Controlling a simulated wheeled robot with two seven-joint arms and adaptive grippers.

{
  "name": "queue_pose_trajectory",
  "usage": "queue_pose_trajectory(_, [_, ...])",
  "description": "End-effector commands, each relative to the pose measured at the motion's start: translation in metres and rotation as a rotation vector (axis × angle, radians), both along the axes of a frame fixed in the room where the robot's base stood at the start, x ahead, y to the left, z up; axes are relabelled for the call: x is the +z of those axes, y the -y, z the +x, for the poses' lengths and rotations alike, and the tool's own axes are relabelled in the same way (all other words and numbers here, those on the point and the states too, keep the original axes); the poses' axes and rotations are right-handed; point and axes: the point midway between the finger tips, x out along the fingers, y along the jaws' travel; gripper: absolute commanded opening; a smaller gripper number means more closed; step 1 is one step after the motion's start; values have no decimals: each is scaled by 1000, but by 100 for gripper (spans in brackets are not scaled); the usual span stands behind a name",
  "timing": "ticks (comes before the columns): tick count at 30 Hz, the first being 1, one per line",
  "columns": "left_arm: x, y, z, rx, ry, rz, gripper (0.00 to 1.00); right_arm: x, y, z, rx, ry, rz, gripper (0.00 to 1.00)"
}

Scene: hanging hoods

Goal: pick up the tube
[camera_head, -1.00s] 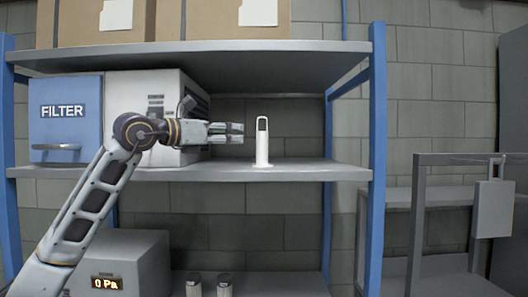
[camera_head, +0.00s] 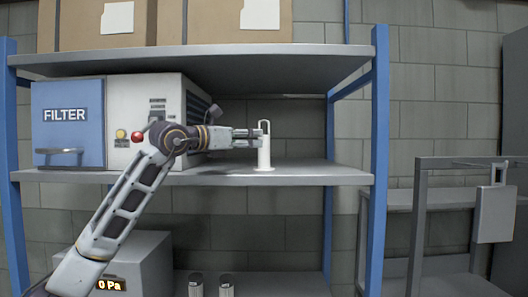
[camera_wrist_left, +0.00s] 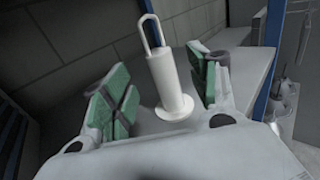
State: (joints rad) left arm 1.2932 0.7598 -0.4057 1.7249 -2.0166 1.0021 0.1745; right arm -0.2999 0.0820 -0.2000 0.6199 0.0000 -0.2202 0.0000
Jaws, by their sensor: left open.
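The tube (camera_head: 264,155) is a white upright cylinder with a looped handle on top and a round flat base. It stands on the middle shelf (camera_head: 300,177). My left gripper (camera_head: 250,138) is at the tube's upper body, coming in from the left, with its fingers level. In the left wrist view the tube (camera_wrist_left: 167,85) stands between the two green-padded fingers of my left gripper (camera_wrist_left: 160,92), which are apart, with visible gaps on both sides. The lower part of the tube and its base show below the fingers in the head view. My right gripper is not in view.
A blue-fronted filter box (camera_head: 66,125) stands on the shelf's left, behind my left arm. A blue post (camera_head: 377,150) bounds the shelf's right. Two small canisters (camera_head: 226,285) stand on the lower shelf beside a grey box with a display (camera_head: 135,262). The shelf right of the tube is clear.

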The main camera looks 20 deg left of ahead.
Motion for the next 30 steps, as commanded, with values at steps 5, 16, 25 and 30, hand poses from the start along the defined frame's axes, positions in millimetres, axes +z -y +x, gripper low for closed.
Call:
queue_pose_trajectory(5, [1,8,14,0,-1,0,59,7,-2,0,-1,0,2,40])
queue_pose_trajectory(16, [0,10,18,0,0,1,59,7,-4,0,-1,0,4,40])
queue_pose_trajectory(25, [0,14,25,-1,-1,0,59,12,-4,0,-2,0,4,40])
queue_pose_trajectory(30, [0,20,37,0,-2,0,59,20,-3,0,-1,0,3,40])
